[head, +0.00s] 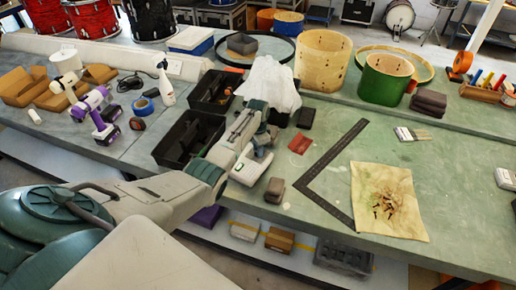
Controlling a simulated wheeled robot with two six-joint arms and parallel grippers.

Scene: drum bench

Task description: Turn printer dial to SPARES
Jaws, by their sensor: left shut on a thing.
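My left arm reaches in from the lower left over the bench, and its wrist bends down at the middle. My left gripper (260,149) is shut at a small white device (250,170) that looks like the printer, near the bench's front edge. The dial itself is hidden by the gripper, and I cannot read any label or the dial's setting. The fingertips are too small to make out clearly. My right gripper is not in view.
A white cloth (272,82) stands in a heap just behind my wrist. Black bins (188,138) lie left of it. A dark brown block (274,190), a red cloth (301,143) and a black square (322,166) lie to the right. Drum shells (323,58) stand behind.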

